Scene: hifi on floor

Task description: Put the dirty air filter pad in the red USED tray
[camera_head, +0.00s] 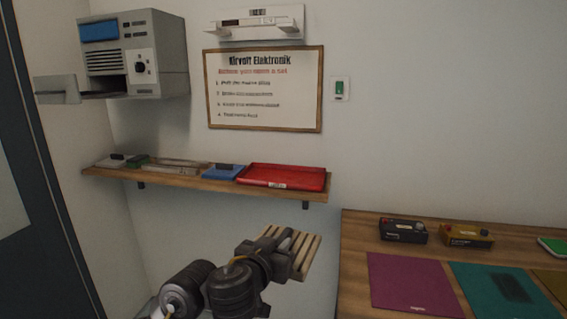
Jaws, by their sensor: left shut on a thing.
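The air filter pad (311,250) is a beige, ribbed slab. My left gripper (288,247) is shut on it and holds it in the air, below and in front of the wall shelf and left of the table. The pad's left part is partly hidden behind the gripper. The red tray (303,178) lies at the right end of the shelf, with a small pale label on its front. It looks empty. The pad is apart from the tray. My right gripper is not in view.
The wooden shelf (215,186) also bears a blue item (222,172) and several flat things on its left. A grey wall unit (135,60) has its flap (58,90) open. The wooden table (352,245) holds coloured mats and two small devices.

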